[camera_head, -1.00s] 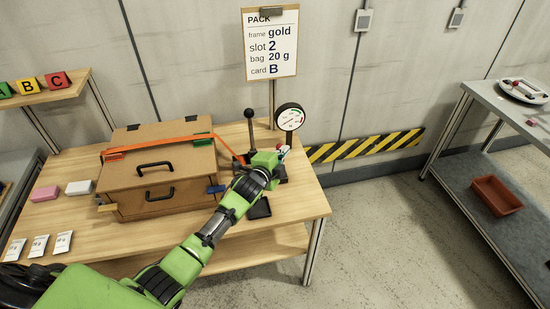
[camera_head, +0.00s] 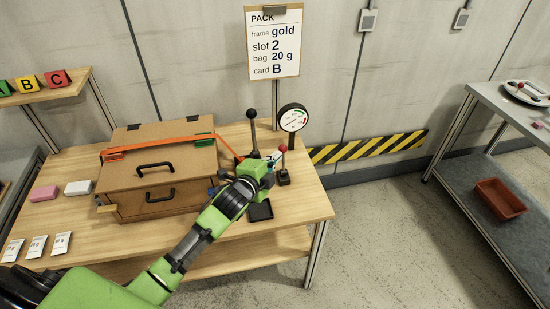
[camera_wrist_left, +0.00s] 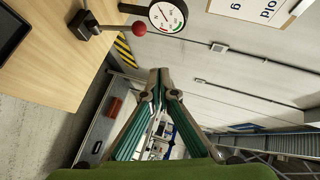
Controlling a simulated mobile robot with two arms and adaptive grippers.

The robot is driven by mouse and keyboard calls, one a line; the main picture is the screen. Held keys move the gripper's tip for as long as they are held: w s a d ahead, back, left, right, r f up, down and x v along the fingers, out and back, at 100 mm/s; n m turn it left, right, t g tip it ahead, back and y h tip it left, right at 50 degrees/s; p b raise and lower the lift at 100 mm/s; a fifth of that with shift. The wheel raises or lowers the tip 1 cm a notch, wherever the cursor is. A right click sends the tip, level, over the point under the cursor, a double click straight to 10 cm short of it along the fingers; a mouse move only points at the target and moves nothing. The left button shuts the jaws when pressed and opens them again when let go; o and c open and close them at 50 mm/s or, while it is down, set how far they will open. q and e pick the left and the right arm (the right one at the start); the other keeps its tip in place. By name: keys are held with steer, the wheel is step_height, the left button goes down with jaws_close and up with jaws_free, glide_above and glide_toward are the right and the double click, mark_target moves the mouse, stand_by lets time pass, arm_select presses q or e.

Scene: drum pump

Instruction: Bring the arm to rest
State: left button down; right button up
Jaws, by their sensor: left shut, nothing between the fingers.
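My left arm reaches in from the lower left of the head view. Its gripper (camera_head: 268,166) is over the right part of the wooden table, near a red-knobbed lever (camera_head: 284,167). In the left wrist view the fingers (camera_wrist_left: 158,75) meet at the tips with nothing between them. The red knob (camera_wrist_left: 139,28) and the dial gauge (camera_wrist_left: 167,16) lie beyond the fingertips there, apart from them. The gripper partly hides the base of a black-knobbed lever (camera_head: 251,130). My right gripper is in neither view.
A brown case (camera_head: 157,170) with an orange strap (camera_head: 160,145) stands left of the gripper. A small black tray (camera_head: 260,211) lies near the table's front right. The gauge (camera_head: 293,117) stands behind the levers. A grey shelf (camera_head: 465,170) stands at right, with free floor between.

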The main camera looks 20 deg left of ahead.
arm_select(q)
steer(key=s+d+f+n+g, duration=0.1)
steer(key=s+f+n+g, duration=0.25)
steer(key=s, duration=0.45)
steer(key=s+d+f+n+g, duration=0.1)
steer(key=s+f+n+g, duration=0.1)
steer(key=s+f+n, duration=0.45)
steer(key=s+d+r+n+g, duration=0.1)
steer(key=s+n+g, duration=0.4)
steer(key=s, duration=1.9)
step_height(320, 180, down, 30)
steer(key=s+m+g+b, duration=0.1)
steer(key=s+g+b, duration=0.1)
steer(key=b, duration=0.2)
steer(key=s+a+f+g+b, duration=0.1)
steer(key=s+a+f+b, duration=0.1)
steer(key=s+f, duration=1.4)
step_height(320, 180, down, 3)
steer(key=shift+s+a+r+y, duration=0.1)
steer(key=shift+s+a+y, duration=0.3)
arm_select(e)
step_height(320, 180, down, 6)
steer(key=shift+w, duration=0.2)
